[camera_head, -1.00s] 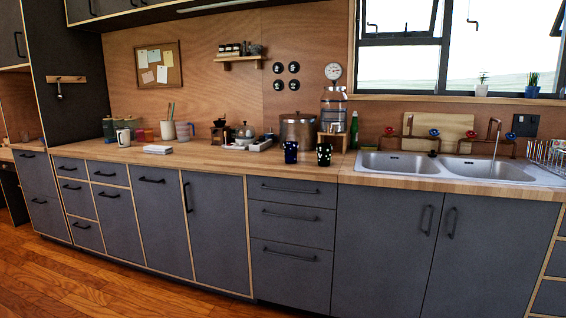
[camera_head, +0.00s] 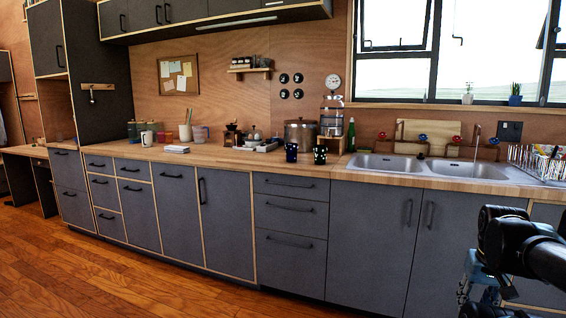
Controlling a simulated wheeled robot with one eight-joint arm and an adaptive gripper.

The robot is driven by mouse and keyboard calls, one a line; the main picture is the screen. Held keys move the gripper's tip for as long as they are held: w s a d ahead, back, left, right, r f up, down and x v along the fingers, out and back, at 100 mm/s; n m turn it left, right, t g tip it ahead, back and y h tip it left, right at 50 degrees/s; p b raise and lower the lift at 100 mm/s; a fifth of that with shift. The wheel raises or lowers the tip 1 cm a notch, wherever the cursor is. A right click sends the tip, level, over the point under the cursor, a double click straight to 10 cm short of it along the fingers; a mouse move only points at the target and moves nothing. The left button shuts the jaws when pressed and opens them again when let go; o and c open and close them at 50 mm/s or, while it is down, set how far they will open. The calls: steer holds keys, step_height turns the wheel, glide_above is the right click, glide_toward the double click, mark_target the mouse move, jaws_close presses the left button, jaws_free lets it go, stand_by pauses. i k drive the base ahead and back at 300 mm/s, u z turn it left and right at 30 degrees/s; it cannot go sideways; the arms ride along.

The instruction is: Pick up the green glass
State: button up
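Two small dark glasses stand upright on the wooden counter, left of the sink. The right one (camera_head: 320,154) is very dark with pale spots and looks greenish-black; it may be the green glass. The left one (camera_head: 291,152) is dark blue. A green bottle (camera_head: 351,135) stands behind them, beside the sink. My arm shows at the lower right, and what appears to be my gripper (camera_head: 472,296) is low at the bottom edge, in front of the cabinets and well away from the glasses. Its fingers are too dark and cut off to tell open from shut.
The counter (camera_head: 225,158) runs across the view above grey cabinets. A metal pot (camera_head: 300,132) and a glass dispenser (camera_head: 332,115) stand behind the glasses. The double sink (camera_head: 390,163) and a dish rack (camera_head: 540,160) are to the right. The wooden floor (camera_head: 120,285) is clear at the left.

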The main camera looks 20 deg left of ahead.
mark_target(320, 150)
steer(key=u, duration=0.35)
steer(key=i, duration=0.85)
steer(key=z, duration=0.05)
